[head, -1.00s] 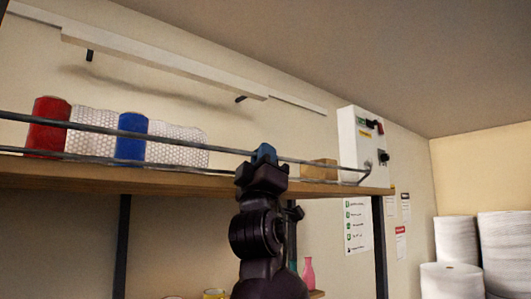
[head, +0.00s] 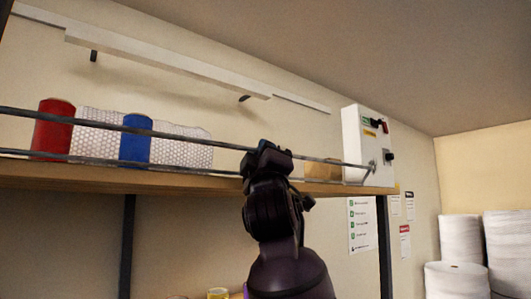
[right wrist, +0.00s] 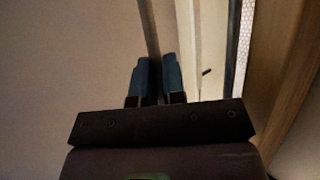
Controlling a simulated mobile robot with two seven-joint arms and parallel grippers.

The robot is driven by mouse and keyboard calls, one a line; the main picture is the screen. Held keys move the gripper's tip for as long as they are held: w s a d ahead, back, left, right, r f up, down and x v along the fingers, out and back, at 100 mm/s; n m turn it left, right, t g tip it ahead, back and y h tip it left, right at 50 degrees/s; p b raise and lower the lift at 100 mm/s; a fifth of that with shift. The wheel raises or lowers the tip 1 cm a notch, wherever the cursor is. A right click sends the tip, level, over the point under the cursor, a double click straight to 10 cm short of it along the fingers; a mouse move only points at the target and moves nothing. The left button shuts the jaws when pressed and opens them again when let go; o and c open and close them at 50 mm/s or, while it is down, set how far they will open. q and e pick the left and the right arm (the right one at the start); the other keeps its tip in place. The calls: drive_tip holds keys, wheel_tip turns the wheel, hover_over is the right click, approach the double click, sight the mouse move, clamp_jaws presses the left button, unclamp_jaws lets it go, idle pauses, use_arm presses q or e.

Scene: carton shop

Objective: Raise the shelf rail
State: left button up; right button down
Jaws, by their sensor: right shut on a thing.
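The shelf rail (head: 330,161) is a thin dark metal bar running along the front of a wooden shelf (head: 110,179), above a lower bar (head: 200,170). My right gripper (head: 268,149) comes up from below and is shut on the rail, right of the blue roll. In the right wrist view, the rail (right wrist: 149,28) runs up from between the two blue fingertips (right wrist: 156,78). The fingers hide the gripped stretch of rail. My left gripper is not in view.
Behind the rail stand a red roll (head: 53,128), a blue roll (head: 136,138), bubble wrap (head: 185,146) and a small brown box (head: 322,171). A white control box (head: 364,143) is on the wall at the right. White rolls (head: 460,240) stand far right.

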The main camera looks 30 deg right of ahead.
drive_tip(key=c, duration=1.2)
unclamp_jaws()
drive_tip(key=shift+c, duration=0.2)
use_arm(q)
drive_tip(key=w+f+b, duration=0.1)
drive_tip(key=b, duration=0.2)
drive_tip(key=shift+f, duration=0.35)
use_arm(e)
drive_tip(key=v, duration=1)
drive_tip(key=shift+s+a+f, duration=0.15)
drive_tip(key=shift+f, duration=0.2)
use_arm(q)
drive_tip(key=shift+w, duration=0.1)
